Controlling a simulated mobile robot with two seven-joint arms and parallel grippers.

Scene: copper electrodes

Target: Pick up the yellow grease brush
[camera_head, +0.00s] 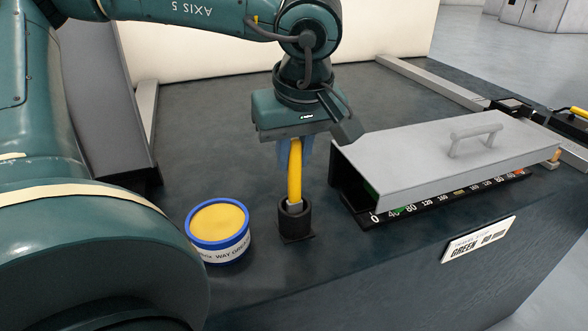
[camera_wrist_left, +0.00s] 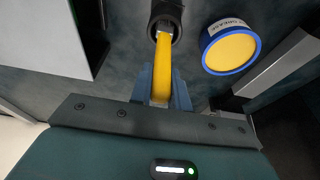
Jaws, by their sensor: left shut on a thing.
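The yellow grease brush (camera_head: 294,172) stands nearly upright, its lower end in a black cup-shaped holder (camera_head: 294,219) on the dark bench. My left gripper (camera_head: 296,150) points down and is shut on the upper part of the yellow handle. In the left wrist view the brush (camera_wrist_left: 163,62) runs from between the blue fingers into the round holder (camera_wrist_left: 166,15). The brush's bristles are hidden inside the holder. My right gripper is not in view.
A blue-rimmed tub of yellow grease (camera_head: 218,229) stands left of the holder. A grey metal cover with a handle (camera_head: 440,160) sits over a numbered scale strip (camera_head: 450,200) at right. A label plate (camera_head: 478,239) is on the bench's front face. Bench behind the holder is clear.

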